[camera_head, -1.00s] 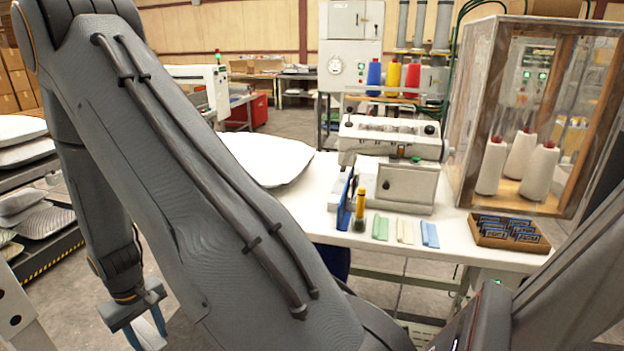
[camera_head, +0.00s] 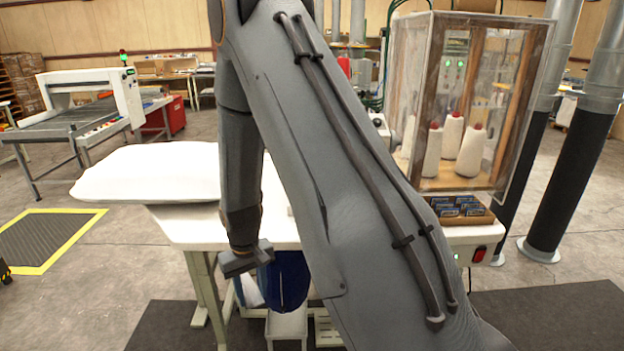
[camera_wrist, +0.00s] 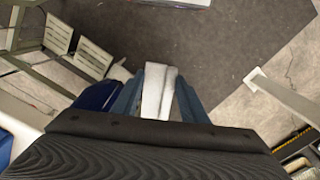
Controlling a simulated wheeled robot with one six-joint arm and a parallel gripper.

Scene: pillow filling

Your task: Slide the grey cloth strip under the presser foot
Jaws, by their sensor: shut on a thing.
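My gripper (camera_head: 246,264) hangs low in front of the white worktable (camera_head: 190,229), below the level of its top. In the wrist view, its two blue-grey fingers (camera_wrist: 160,100) are closed on a pale grey strip, the grey cloth strip (camera_wrist: 157,88), which sticks out beyond them. The strip's pale shape also shows under the gripper in the head view, partly hidden. My arm covers most of the sewing machine; only a small part of a white machine (camera_head: 380,125) shows right of the arm. The presser foot is hidden.
A large white pillow (camera_head: 150,173) lies on the table's left. A dark blue object (camera_head: 284,282) hangs below the table beside my gripper. A clear-sided cabinet with thread cones (camera_head: 453,145) and a cardboard box of blue packets (camera_head: 462,210) stand at the right.

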